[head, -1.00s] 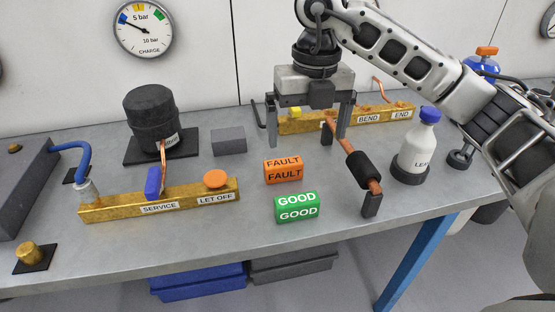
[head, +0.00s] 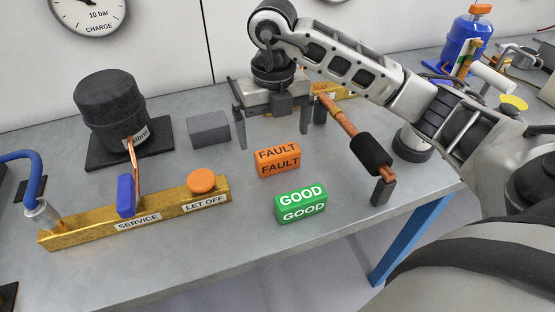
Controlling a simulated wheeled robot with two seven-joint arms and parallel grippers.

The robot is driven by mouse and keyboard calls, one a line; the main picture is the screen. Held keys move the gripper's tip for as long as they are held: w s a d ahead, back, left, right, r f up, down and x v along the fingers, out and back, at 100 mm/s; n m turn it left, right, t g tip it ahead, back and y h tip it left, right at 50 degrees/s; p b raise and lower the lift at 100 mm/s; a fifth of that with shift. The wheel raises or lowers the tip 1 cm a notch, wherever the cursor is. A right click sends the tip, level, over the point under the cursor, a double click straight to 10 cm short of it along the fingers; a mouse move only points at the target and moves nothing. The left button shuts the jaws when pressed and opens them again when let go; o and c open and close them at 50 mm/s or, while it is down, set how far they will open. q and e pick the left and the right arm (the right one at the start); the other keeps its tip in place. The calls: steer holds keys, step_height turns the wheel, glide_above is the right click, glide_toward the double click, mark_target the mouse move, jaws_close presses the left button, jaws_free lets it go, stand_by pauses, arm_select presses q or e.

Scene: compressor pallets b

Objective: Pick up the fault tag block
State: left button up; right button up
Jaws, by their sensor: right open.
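The fault tag block (head: 278,157) is an orange block with FAULT printed on its top and front. It lies on the grey bench (head: 215,255), just behind the green GOOD block (head: 300,203). My right gripper (head: 274,132) points down behind the fault block, with its fingers spread wide. Nothing shows between the fingers, and the gripper looks apart from the block. My left gripper is out of view.
A grey block (head: 208,128) stands close to the left finger. A copper pipe with a black sleeve (head: 370,152) runs on the right. A brass SERVICE and LET OFF bar (head: 160,212) and a black compressor (head: 110,110) are left. The bench front is clear.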

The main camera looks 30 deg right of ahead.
mark_target(277, 151)
steer(key=shift+s+d+f+p, duration=0.1)
steer(key=shift+s+f+p, duration=0.1)
steer(key=shift+f, duration=1.3)
steer(key=shift+s+d+f+p, duration=0.1)
steer(key=shift+s+f+p, duration=0.1)
steer(key=shift+f, duration=1.25)
steer(key=c, duration=0.9)
steer(key=shift+r, duration=0.1)
